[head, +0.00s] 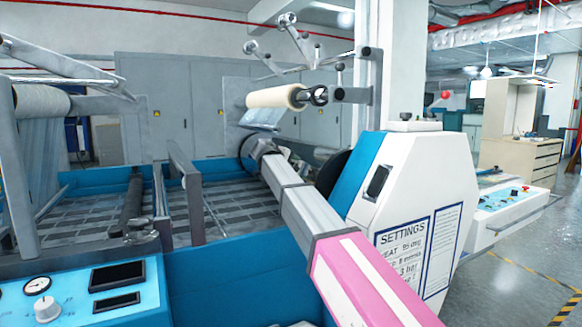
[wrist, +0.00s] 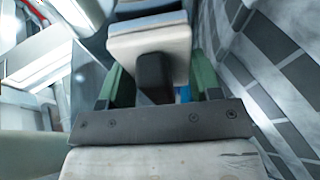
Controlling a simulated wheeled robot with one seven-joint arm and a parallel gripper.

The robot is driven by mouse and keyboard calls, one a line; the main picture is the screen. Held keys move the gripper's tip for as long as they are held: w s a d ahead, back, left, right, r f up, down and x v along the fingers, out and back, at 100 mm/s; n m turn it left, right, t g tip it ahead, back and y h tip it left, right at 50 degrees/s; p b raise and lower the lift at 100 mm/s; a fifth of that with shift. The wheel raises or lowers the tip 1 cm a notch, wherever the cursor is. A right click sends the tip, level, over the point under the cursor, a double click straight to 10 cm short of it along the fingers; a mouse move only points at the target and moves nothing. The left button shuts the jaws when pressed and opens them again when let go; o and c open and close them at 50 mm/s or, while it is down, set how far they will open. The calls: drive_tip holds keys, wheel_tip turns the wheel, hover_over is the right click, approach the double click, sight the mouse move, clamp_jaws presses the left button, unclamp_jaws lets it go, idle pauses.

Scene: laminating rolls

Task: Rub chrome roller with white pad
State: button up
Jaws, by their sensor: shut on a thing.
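My gripper (wrist: 157,80) is shut on the dark handle of the white pad (wrist: 150,44), with a green finger on each side of the handle. The pad sits beyond the fingertips, its pale block facing away from the wrist. In the head view my arm reaches from the lower right into the machine and hides the pad and fingers. I cannot tell from these frames whether the pad touches the roller.
A white side housing with a settings sheet (head: 402,252) stands close right of my arm. A cream roll (head: 277,97) on a bar hangs above my wrist. Grey upright posts (head: 187,190) and a blue control panel (head: 85,290) are left. The slatted bed (head: 85,230) is mostly bare.

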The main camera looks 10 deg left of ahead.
sight(313, 174)
drive_tip(key=shift+d, duration=0.1)
drive_tip(key=shift+s+d+f, duration=0.1)
drive_tip(key=shift+s+d, duration=1.15)
drive_tip(key=shift+s, duration=0.35)
drive_tip(key=shift+s+d+r, duration=0.1)
drive_tip(key=shift+s+d, duration=1.15)
drive_tip(key=shift+s, duration=0.4)
drive_tip(key=shift+s+d+f, duration=0.1)
drive_tip(key=shift+s+d, duration=1.15)
drive_tip(key=shift+s, duration=0.35)
drive_tip(key=shift+a, duration=0.1)
drive_tip(key=shift+w+a, duration=1)
drive_tip(key=shift+w, duration=0.2)
drive_tip(key=shift+w+a, duration=0.9)
drive_tip(key=shift+w, duration=0.35)
drive_tip(key=shift+w+a, duration=0.85)
drive_tip(key=shift+w, duration=0.4)
drive_tip(key=shift+w+a, duration=0.9)
drive_tip(key=shift+w, duration=0.35)
drive_tip(key=shift+s+a+r, duration=0.45)
drive_tip(key=shift+s+a, duration=0.1)
drive_tip(key=shift+a, duration=0.15)
drive_tip(key=shift+s+a+r, duration=0.4)
drive_tip(key=shift+s+a, duration=0.15)
drive_tip(key=shift+a, duration=0.15)
drive_tip(key=shift+s+a+r, duration=0.45)
drive_tip(key=shift+s+a, duration=0.1)
drive_tip(key=shift+a, duration=0.15)
